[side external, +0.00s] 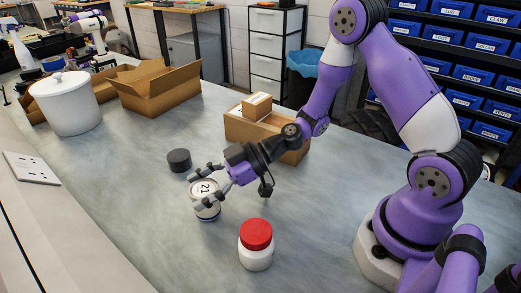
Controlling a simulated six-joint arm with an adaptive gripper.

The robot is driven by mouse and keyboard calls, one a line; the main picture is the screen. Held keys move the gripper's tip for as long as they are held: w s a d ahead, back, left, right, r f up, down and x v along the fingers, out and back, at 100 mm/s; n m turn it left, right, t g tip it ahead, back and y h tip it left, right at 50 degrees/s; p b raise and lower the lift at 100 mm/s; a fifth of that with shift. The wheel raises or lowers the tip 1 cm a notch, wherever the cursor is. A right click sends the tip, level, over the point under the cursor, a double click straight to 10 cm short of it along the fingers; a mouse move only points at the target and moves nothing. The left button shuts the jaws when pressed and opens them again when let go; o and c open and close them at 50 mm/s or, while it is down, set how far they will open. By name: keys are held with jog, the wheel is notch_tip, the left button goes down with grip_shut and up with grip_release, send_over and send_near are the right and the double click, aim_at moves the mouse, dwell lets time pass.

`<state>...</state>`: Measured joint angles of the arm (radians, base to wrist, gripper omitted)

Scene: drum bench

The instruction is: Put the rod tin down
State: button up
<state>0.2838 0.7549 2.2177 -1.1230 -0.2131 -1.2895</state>
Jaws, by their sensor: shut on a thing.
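The rod tin (207,211) is a small white cylinder with a dark "21" on it, in the middle of the side external view. It is upright on the bench or very close to it; I cannot tell whether its base touches. My gripper (205,194) comes in from the right and is shut on the tin, with fingers on either side of its upper part. The fingers hide some of the tin's side.
A white jar with a red lid (256,247) stands just right and in front. A dark round puck (179,160) lies behind the tin. A large white tub (65,106), an open carton (158,88) and a box (238,128) stand farther back. The bench (110,200) is clear to the left.

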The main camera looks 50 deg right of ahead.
jog(key=o, duration=1.3)
jog(key=shift+f, duration=0.1)
jog(key=shift+o, duration=0.2)
jog(key=s+d+r+m+g+h, duration=0.2)
jog(key=s+d+r+m+h, duration=0.9)
jog(key=s+d+r, duration=0.1)
jog(key=shift+s+d+r, duration=0.35)
jog(key=shift+s+r, duration=0.25)
jog(key=shift+s, duration=0.35)
